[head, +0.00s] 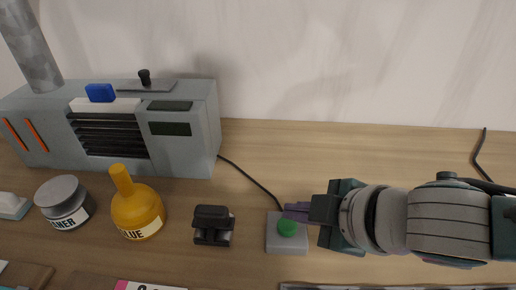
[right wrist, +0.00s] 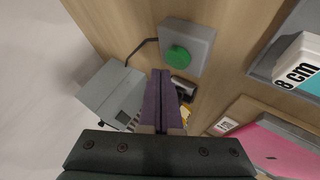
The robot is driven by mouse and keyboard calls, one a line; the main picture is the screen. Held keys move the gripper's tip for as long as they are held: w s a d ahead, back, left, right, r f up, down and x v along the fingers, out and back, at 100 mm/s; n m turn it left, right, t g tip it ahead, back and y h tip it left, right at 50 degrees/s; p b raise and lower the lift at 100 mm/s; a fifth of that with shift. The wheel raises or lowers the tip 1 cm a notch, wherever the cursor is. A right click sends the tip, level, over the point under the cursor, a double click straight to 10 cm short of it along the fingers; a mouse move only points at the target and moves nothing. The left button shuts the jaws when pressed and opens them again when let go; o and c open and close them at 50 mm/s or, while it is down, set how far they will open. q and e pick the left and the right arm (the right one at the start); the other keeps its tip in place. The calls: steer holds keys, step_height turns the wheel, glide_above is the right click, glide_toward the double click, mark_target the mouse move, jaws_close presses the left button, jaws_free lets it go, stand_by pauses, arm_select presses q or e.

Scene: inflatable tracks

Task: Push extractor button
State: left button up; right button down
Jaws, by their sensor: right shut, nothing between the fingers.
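The extractor button is a round green button (head: 288,228) on a grey box (head: 287,246) on the wooden table in the head view. A black cable runs from it to the grey extractor machine (head: 185,155) at the left. In the right wrist view the green button (right wrist: 178,57) shows ahead of the fingertips. My right gripper (head: 297,210) has its purple fingers shut and empty, with the tips by the button's upper right edge in the head view. Whether they touch the button I cannot tell. The fingers also show in the right wrist view (right wrist: 160,85). My left gripper is not in view.
A small black device (head: 213,225) stands left of the button box. A yellow glue bottle (head: 137,208) and a grey cleaner jar (head: 65,203) stand further left. A tray edge (head: 395,287) lies along the front. The table behind the button is clear.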

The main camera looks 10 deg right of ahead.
mark_target(294, 229)
steer(key=shift+f, duration=0.45)
steer(key=shift+f+b, duration=0.45)
steer(key=shift+b, duration=0.05)
stand_by(0.4)
steer(key=shift+r, duration=0.15)
steer(key=shift+r+p, duration=0.8)
steer(key=shift+p, duration=0.25)
step_height(294, 229, up, 6)
steer(key=p, duration=0.6)
